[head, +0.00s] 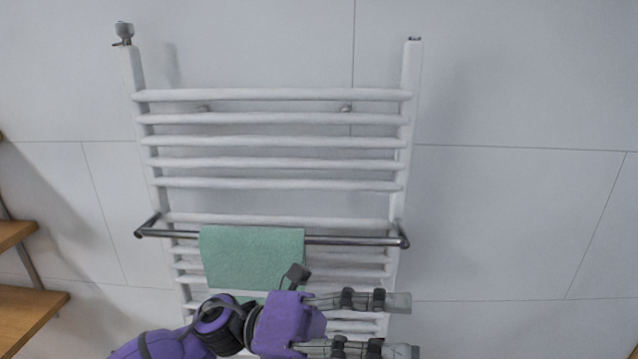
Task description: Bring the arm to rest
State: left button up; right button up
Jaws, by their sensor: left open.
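My left arm comes in from the bottom left of the head view, purple with dark joints. Its left gripper (400,326) is open, with its two grey fingers apart and pointing right. Nothing shows between the fingers. The gripper appears in front of the lower bars of a white towel radiator (275,163); I cannot tell the gap between them. My right gripper is not in the view.
A green towel (252,258) hangs over a chrome rail (350,240) on the radiator, just above my left wrist. Wooden shelves (25,312) stand at the left edge. The tiled wall (520,220) to the right is bare.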

pick_arm(q)
jog(key=w+a+f+n+t+y+p, duration=0.2)
jog(key=w+a+f+n+t+y, duration=0.25)
jog(key=a+f+n+t, duration=0.85)
jog(key=w+a+f+n+t+y+p, duration=0.1)
jog(key=w+a+f+n+t+y, duration=0.35)
jog(key=n+t, duration=1.05)
jog(key=s+a+f+n+g+y+p, duration=0.1)
jog(key=s+a+f+n+g+y, duration=0.25)
jog(key=s+f+n, duration=0.35)
jog(key=s+a+f+n+g+y, duration=0.3)
jog(key=s+f+n+g+y, duration=0.15)
jog(key=f, duration=0.45)
jog(key=s+a+f+n+g+y, duration=0.1)
jog(key=s+a+f+n+g, duration=0.1)
jog(key=s+f, duration=0.3)
jog(key=s+a+f+n+g+y+p, duration=0.1)
jog(key=s+f, duration=0.4)
jog(key=s, duration=0.5)
jog(key=shift+s+a+n+g, duration=0.2)
jog(key=shift+a+n+g, duration=0.25)
jog(key=shift+g, duration=0.55)
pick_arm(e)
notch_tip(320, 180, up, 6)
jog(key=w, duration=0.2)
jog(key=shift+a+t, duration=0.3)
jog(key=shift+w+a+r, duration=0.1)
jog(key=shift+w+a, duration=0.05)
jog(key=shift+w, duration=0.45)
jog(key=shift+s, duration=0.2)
